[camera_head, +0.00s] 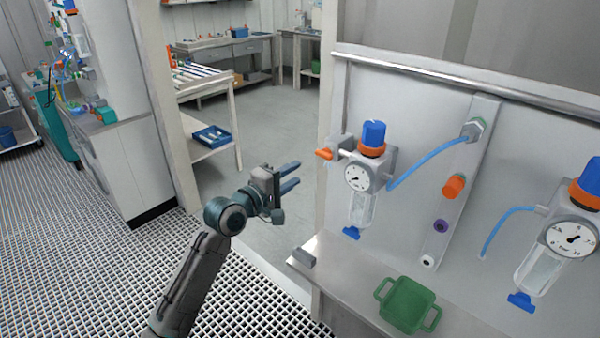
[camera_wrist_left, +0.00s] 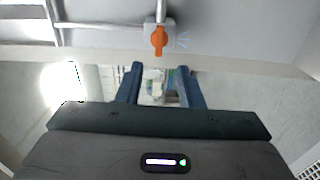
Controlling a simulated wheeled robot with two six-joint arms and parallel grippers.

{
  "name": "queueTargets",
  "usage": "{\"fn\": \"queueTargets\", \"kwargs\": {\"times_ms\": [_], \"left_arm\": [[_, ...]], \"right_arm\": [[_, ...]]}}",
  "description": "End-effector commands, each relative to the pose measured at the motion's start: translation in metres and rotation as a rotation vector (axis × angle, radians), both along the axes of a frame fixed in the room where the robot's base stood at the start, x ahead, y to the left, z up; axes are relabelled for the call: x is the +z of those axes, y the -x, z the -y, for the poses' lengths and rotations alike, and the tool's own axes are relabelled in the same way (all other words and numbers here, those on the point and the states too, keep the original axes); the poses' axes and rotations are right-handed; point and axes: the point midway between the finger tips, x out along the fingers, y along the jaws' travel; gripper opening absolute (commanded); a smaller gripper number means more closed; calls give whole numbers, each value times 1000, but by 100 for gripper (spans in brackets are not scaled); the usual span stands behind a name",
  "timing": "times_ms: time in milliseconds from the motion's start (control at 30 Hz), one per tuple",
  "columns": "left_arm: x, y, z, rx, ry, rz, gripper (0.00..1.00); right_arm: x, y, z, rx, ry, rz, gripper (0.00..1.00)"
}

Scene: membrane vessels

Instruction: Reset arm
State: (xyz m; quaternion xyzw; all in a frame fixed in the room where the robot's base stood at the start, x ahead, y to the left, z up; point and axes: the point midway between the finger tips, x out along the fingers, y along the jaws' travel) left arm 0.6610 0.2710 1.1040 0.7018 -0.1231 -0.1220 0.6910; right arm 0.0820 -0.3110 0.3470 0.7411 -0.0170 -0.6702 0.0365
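My left gripper (camera_head: 290,178) is in the middle of the head view, in free air left of the steel panel. Its two blue-grey fingers are apart with nothing between them. In the left wrist view the fingers (camera_wrist_left: 160,85) also stand apart and empty. An orange valve handle (camera_head: 325,154) lies up and to the right of the gripper, apart from it. The same orange handle (camera_wrist_left: 159,40) shows ahead of the fingers in the left wrist view. My right gripper is in neither view.
A pressure regulator (camera_head: 357,178) with a blue knob is on the panel, and a second one (camera_head: 571,238) is at the right. A green tray (camera_head: 407,304) sits on the steel shelf (camera_head: 345,285). An open doorway lies behind the gripper, with clear floor (camera_head: 275,105).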

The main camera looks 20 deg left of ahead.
Motion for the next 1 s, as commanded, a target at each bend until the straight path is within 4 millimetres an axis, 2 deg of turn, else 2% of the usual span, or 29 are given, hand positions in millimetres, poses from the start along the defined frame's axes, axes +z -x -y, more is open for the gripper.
{"fn": "queueTargets", "kwargs": {"times_ms": [467,533,600,667,767,800,867,1000], "left_arm": [[0,2,-1,0,0,0,34],[-3,1,-2,3,-4,-4,34],[-17,-2,-5,15,-20,-20,34],[-40,-7,-11,36,-52,-46,34],[-100,-14,-25,79,-138,-111,34],[-130,-14,-31,96,-185,-144,34],[-176,-12,-40,116,-258,-196,34],[-281,8,-58,134,-434,-317,34]], "right_arm": [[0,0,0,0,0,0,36],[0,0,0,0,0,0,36],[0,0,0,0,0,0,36],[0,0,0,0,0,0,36],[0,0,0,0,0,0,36],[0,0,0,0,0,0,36],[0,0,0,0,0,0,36],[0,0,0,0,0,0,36]]}}
